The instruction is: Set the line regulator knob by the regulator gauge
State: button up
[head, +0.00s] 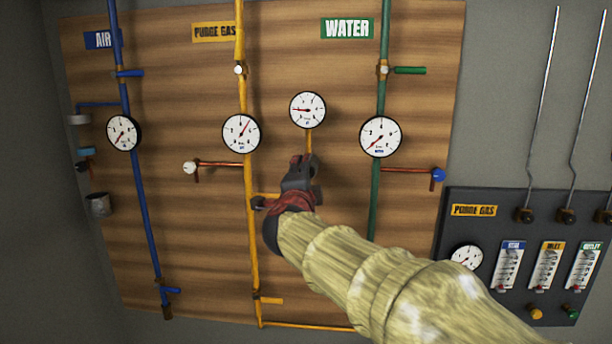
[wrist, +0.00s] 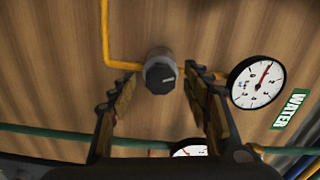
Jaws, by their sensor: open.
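The line regulator knob (wrist: 160,75) is a dark faceted cap on a grey body, joined to a yellow pipe, in the wrist view. My gripper (head: 300,163) is open. In the wrist view its two fingers (wrist: 161,80) stand on either side of the knob, with gaps visible; I cannot tell how far short of it they are in depth. In the head view my gripper hides the knob. The regulator gauge (head: 307,110) is a white dial just above my gripper, its red needle pointing left. It also shows at the right of the wrist view (wrist: 256,82).
The wooden panel (head: 190,250) carries a blue air pipe (head: 141,200), a yellow purge gas pipe (head: 250,230) and a green water pipe (head: 384,55). The water gauge (head: 380,137) is right of my gripper. A grey control panel (head: 470,225) stands at the right.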

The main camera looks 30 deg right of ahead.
jog(key=v, duration=1.1)
jog(key=shift+s+a, duration=0.2)
